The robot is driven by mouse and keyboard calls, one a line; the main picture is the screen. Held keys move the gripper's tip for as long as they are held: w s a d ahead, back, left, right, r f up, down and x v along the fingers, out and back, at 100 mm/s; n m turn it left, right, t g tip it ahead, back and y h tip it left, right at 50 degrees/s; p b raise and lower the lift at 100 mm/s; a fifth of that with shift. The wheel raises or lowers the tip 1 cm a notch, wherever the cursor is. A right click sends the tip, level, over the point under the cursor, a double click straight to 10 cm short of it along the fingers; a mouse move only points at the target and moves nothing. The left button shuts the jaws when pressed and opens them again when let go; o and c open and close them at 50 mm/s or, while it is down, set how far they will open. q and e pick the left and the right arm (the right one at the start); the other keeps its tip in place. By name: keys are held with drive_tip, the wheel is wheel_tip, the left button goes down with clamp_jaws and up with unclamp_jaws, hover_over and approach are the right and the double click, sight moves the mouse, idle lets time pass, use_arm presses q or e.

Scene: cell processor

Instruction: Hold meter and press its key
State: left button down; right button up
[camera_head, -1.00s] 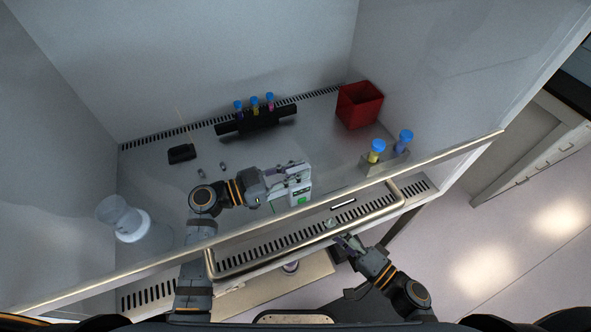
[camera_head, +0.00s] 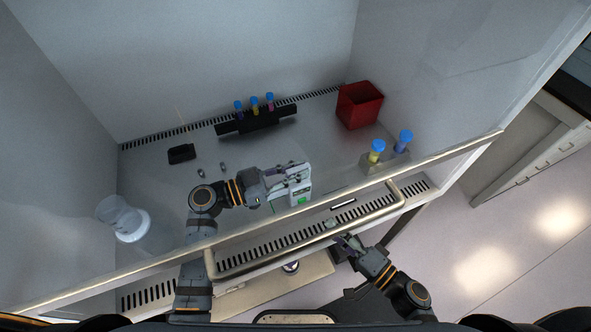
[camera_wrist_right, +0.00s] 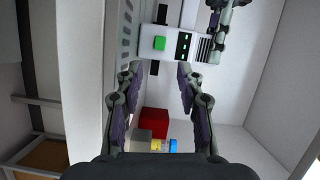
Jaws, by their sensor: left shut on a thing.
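The meter (camera_head: 300,190) is a white device with a green key (camera_head: 302,200), held up inside the cabinet near its front edge. My left gripper (camera_head: 288,176) is shut on it from the left and upper side. In the right wrist view the meter (camera_wrist_right: 201,47) lies beyond my fingers, with its green key (camera_wrist_right: 159,43), a dark display and a striped end facing me. My right gripper (camera_head: 347,239) is in front of the cabinet, lower right of the meter and apart from it. Its two fingers (camera_wrist_right: 158,72) are spread and empty.
The cabinet's front bar (camera_head: 330,192) and a slotted grille (camera_head: 290,240) lie near my right gripper. A black rack (camera_head: 230,127) with blue-capped tubes and a red bin (camera_head: 358,106) stand at the back. A holder with two tubes (camera_head: 377,150) is at right, a flask (camera_head: 125,215) at left.

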drive_tip(key=c, duration=0.4)
drive_tip(key=m, duration=0.3)
drive_tip(key=shift+f+g+y, duration=0.1)
drive_tip(key=shift+g+y, duration=0.2)
clamp_jaws()
drive_tip(key=d+m+g+y, duration=0.1)
drive_tip(key=m, duration=0.8)
drive_tip(key=d+m+g+y, duration=0.1)
drive_tip(key=d+m+g, duration=0.1)
drive_tip(key=m, duration=0.8)
drive_tip(key=d+m+g+y, duration=0.2)
drive_tip(key=m, duration=0.8)
drive_tip(key=shift+s+d+f, duration=0.15)
drive_tip(key=shift+s+d, duration=0.1)
drive_tip(key=shift+s, duration=0.1)
